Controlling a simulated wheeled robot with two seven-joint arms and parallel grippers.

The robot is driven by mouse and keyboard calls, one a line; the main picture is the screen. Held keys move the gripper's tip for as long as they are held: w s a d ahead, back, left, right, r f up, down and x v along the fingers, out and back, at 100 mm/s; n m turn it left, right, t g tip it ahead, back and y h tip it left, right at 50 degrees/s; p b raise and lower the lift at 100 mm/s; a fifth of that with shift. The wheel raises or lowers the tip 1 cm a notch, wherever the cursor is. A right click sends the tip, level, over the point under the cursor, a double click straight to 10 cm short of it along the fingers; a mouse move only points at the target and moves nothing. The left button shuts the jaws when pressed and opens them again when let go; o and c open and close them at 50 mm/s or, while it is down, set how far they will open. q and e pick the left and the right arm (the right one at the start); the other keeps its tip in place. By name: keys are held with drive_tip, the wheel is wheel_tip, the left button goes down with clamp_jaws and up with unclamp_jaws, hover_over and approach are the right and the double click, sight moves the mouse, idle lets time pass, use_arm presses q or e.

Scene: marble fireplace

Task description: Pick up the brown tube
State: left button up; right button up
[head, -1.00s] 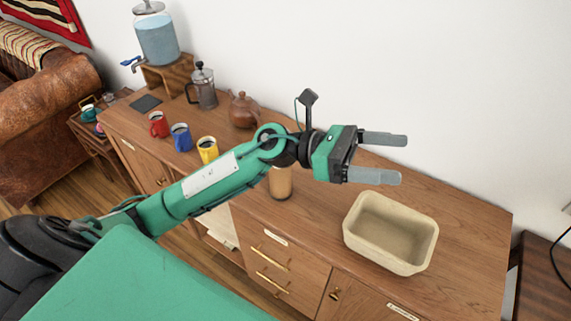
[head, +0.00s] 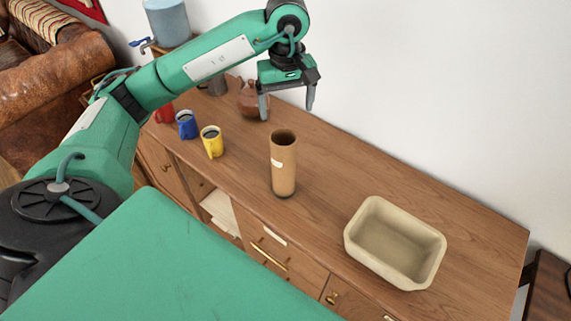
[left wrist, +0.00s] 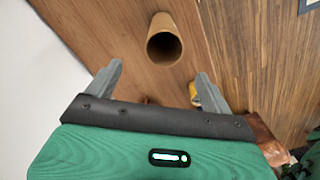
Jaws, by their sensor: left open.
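The brown tube (head: 284,168) stands upright on the wooden sideboard, open at the top, with a small pale label on its side. It also shows in the left wrist view (left wrist: 164,47), where I look down into its open end beyond my fingertips. My left gripper (head: 287,112) is open and empty, fingers pointing down, above the sideboard and behind the tube, apart from it. Its two fingers also show in the left wrist view (left wrist: 160,75). My right gripper is not in view.
A beige tray (head: 359,249) sits to the right on the sideboard (head: 455,217). A yellow mug (head: 212,143), a blue mug (head: 186,126) and a partly hidden red mug stand left of the tube. A brown teapot (head: 248,100) is behind, near the gripper. The surface between tube and tray is clear.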

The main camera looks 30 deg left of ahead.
use_arm(q)
drive_tip(key=p, duration=0.2)
hover_over(283, 143)
drive_tip(key=s+d, duration=0.2)
wheel_tip(283, 143, down, 8)
drive_tip(key=shift+d+r, duration=0.1)
drive_tip(key=shift+r, duration=0.05)
drive_tip(key=shift+s+f+p, duration=0.1)
drive_tip(key=shift+f+p, duration=0.4)
drive_tip(key=shift+f, duration=0.15)
drive_tip(key=f, duration=0.1)
drive_tip(key=f+p, duration=0.1)
drive_tip(key=f, duration=0.1)
drive_tip(key=shift+s+a+p, duration=0.15)
drive_tip(key=shift+a+p, duration=0.1)
drive_tip(key=shift+p, duration=0.05)
drive_tip(key=shift+f, duration=0.55)
drive_tip(key=c, duration=1.2)
drive_tip(key=shift+c, duration=0.8)
drive_tip(key=shift+r, duration=0.15)
